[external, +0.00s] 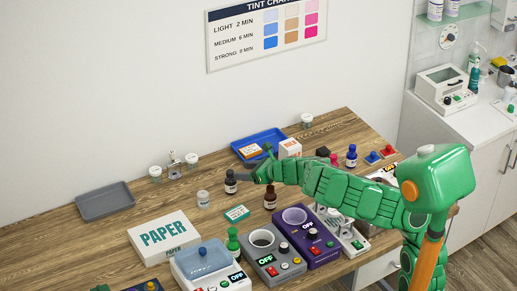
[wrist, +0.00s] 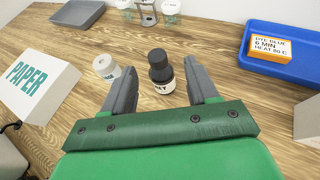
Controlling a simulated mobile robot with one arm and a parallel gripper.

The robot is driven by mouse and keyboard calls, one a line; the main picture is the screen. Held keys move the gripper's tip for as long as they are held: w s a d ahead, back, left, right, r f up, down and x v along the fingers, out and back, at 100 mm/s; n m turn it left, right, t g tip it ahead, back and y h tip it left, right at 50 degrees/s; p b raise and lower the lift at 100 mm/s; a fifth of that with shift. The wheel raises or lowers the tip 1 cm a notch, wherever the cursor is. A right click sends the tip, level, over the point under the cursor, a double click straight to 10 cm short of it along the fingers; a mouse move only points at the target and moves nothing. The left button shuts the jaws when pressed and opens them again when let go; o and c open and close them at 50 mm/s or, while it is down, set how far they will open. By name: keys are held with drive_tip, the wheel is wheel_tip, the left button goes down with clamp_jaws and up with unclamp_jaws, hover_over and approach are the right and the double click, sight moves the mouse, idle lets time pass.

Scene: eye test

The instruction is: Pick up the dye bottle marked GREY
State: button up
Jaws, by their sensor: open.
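A small dark bottle with a black cap and a white label (wrist: 162,85) stands upright on the wooden table. In the wrist view only the end of its label shows, seemingly a "Y"; my gripper's green body hides the rest. The same bottle (external: 230,187) shows in the external view, its label too small to read. My gripper (wrist: 159,66) is open, with one grey finger on each side of the bottle and visible gaps between. In the external view my gripper (external: 243,177) reaches the bottle from the right, low over the table.
A white-lidded jar (wrist: 106,67) stands close left of the bottle. A PAPER box (external: 163,238), a brown bottle (external: 270,201), a small teal-and-white box (external: 237,213) and a blue tray (external: 237,148) are around. A grey tray (external: 105,203) lies far left.

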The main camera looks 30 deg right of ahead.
sight(231, 172)
drive_tip(key=shift+x, duration=0.95)
drive_tip(key=shift+a+x, duration=0.25)
drive_tip(key=shift+x, duration=2.2)
clamp_jaws()
